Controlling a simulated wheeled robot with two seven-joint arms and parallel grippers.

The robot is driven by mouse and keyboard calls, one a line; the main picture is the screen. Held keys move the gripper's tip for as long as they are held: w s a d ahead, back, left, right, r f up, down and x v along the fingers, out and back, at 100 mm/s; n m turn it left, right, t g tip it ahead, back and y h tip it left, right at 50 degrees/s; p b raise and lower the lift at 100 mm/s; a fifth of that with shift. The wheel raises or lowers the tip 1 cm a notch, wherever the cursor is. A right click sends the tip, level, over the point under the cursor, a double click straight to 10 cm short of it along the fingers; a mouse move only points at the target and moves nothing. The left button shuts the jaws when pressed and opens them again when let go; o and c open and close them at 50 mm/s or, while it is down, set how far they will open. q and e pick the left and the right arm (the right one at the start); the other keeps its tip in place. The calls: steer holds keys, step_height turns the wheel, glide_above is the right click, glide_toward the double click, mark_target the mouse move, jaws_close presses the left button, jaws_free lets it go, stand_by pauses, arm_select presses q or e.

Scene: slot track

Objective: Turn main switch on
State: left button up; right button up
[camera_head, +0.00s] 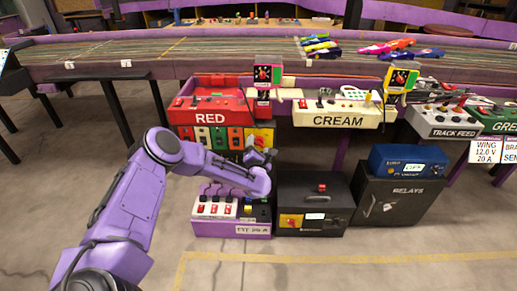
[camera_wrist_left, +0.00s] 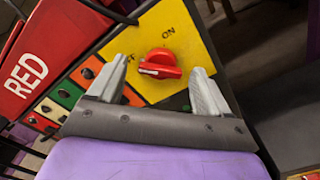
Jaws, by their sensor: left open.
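The main switch is a red rotary knob (camera_wrist_left: 160,64) on a yellow plate (camera_wrist_left: 190,30) marked ON at the top. Another marking left of the knob is partly hidden by a finger, with an F showing. The knob's white mark lies at its left end, on that side and away from ON. In the head view the yellow plate (camera_head: 264,136) is at the right end of the RED station. My left gripper (camera_head: 260,156) is in front of it. In the wrist view its open fingers (camera_wrist_left: 160,78) stand either side of the knob, apart from it. My right gripper is not in view.
The RED box (camera_wrist_left: 28,72) and its coloured switch panels are left of the plate. Below are a purple-fronted switch box (camera_head: 234,229) and a black box (camera_head: 312,190) with another yellow plate. The CREAM box (camera_head: 340,120) is to the right. Floor in front is clear.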

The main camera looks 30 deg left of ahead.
arm_select(q)
steer(key=c, duration=1)
steer(key=shift+c, duration=0.2)
steer(key=shift+m, duration=0.3)
steer(key=m, duration=0.4)
steer(key=shift+d+p, duration=0.1)
steer(key=shift+p, duration=0.3)
steer(key=m, duration=0.5)
steer(key=shift+p, duration=0.35)
steer(key=m, duration=0.4)
steer(key=shift+f+p, duration=0.1)
steer(key=shift+p, duration=0.2)
steer(key=shift+m, duration=2.2)
steer(key=shift+f, duration=0.1)
